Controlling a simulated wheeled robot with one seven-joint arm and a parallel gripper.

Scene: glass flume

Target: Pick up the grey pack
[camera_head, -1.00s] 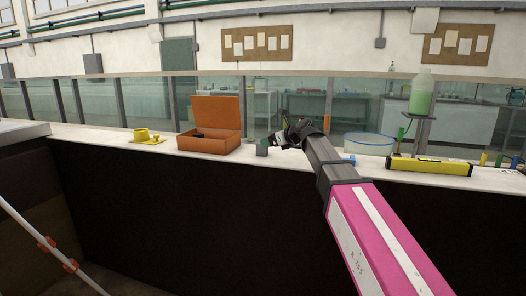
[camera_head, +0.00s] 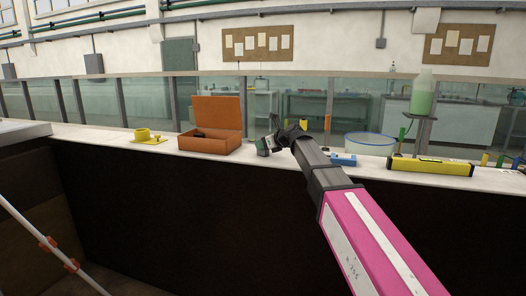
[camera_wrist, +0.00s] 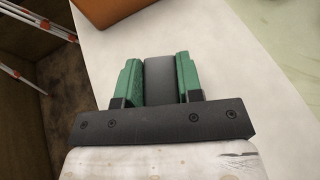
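The grey pack (camera_wrist: 160,82) stands on the pale ledge, between the two green fingers of my gripper (camera_wrist: 159,78) in the wrist view. The fingers lie along both its sides with hardly any gap, and I see no clear grip on it. My gripper appears open around it. In the head view my gripper (camera_head: 268,146) is down at the ledge, just right of the orange box, and its fingers mostly hide the pack.
The open orange box (camera_head: 208,145) stands close on the left, with a dark item inside. A yellow piece (camera_head: 149,138) lies farther left. To the right are a blue block (camera_head: 343,159), a round clear dish (camera_head: 370,144) and a yellow level (camera_head: 431,165). The ledge's front edge drops off.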

